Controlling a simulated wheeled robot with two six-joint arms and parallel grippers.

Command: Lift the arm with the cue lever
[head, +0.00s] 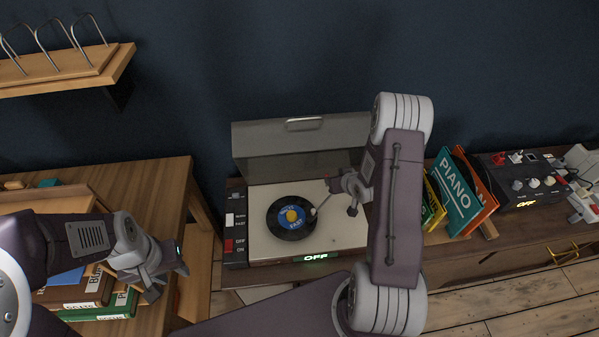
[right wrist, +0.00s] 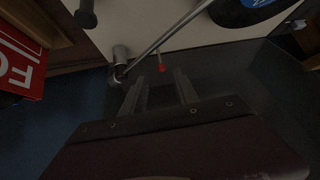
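The turntable (head: 262,225) stands on the low cabinet with its grey lid (head: 285,137) raised. A black record with a blue label (head: 291,217) lies on it. The tonearm (head: 322,204) reaches to the record's right edge; whether it touches is unclear. In the right wrist view the tonearm (right wrist: 165,38) runs diagonally past a red-tipped cue lever (right wrist: 162,68). My right gripper (right wrist: 162,88) is open and empty, with the red tip just beyond the gap between its fingers. My left gripper (head: 168,281) appears open and empty above the books at left.
The turntable's display reads OFF (head: 316,257). A teal PIANO sleeve (head: 458,194) and other sleeves stand to the right, beside a black device with knobs (head: 530,184). Books (head: 92,290) lie on the wooden desk (head: 160,190) at left. A shelf with wire loops (head: 112,68) hangs upper left.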

